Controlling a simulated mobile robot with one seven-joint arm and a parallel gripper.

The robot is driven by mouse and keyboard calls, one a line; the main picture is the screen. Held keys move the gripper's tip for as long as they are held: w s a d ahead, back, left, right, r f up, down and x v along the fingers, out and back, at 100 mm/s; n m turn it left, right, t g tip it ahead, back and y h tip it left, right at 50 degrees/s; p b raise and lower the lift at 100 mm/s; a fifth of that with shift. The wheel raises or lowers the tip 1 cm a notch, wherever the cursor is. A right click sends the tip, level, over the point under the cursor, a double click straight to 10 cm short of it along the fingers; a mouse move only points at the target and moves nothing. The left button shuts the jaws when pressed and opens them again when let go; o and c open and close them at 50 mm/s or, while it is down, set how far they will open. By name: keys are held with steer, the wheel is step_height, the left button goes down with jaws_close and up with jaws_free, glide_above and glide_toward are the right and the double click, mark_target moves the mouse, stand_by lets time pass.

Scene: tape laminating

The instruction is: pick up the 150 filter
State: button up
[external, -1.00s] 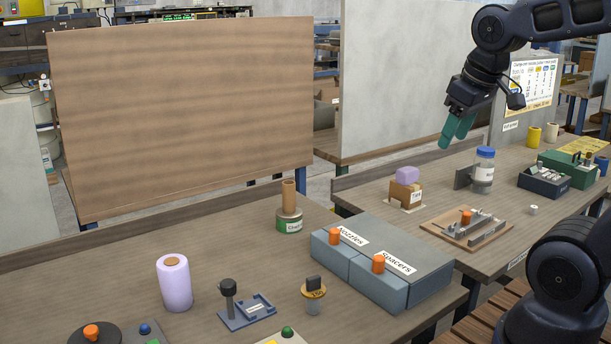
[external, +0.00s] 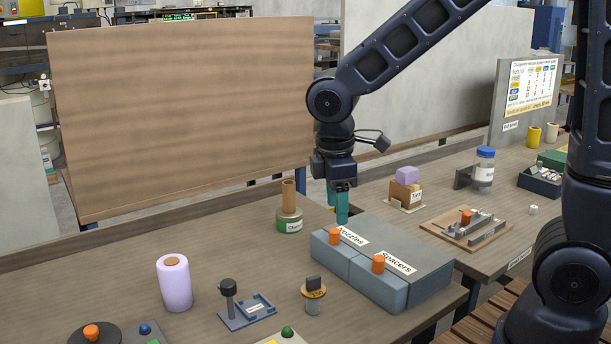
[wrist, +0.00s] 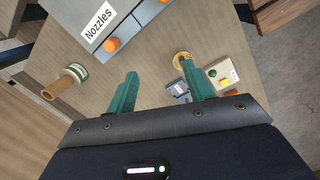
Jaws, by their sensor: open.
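The likely 150 filter (external: 314,292) is a small piece with a tan disc, a dark block on top and a clear cylinder below. It stands on the near table; its label is too small to read surely. In the wrist view its round tan disc (wrist: 182,60) shows just beyond the right fingertip. My gripper (external: 338,207) is open and empty, with green fingers pointing down. In the external view it hangs above and behind the filter, near the back of the nozzle box. The wrist view shows the two fingers apart (wrist: 160,76) with bare table between them.
Grey Nozzles and Spacers boxes (external: 425,262) with orange knobs stand right of the filter. A blue-grey fixture (external: 247,312) with a black-knobbed post is to its left. A lilac roll (external: 174,284) stands farther left. A green-labelled holder with a brown tube (external: 289,208) is behind.

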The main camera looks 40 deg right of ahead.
mark_target(314, 277)
steer(key=a+f+n, duration=0.1)
steer(key=a+f, duration=0.2)
steer(key=a+f+n, duration=0.2)
steer(key=a+f, duration=0.1)
steer(key=shift+s+a+g+h, duration=0.1)
steer(key=shift+a+g+h, duration=0.05)
steer(key=shift+g+h, duration=0.2)
steer(key=f, duration=0.5)
steer(key=shift+s+d+f, duration=0.1)
steer(key=shift+d+f, duration=0.2)
steer(key=shift+d, duration=0.05)
step_height(314, 277, down, 4)
steer(key=shift+s+r, duration=0.1)
steer(key=shift+s, duration=0.05)
steer(key=shift+f, duration=0.65)
steer(key=c, duration=0.7)
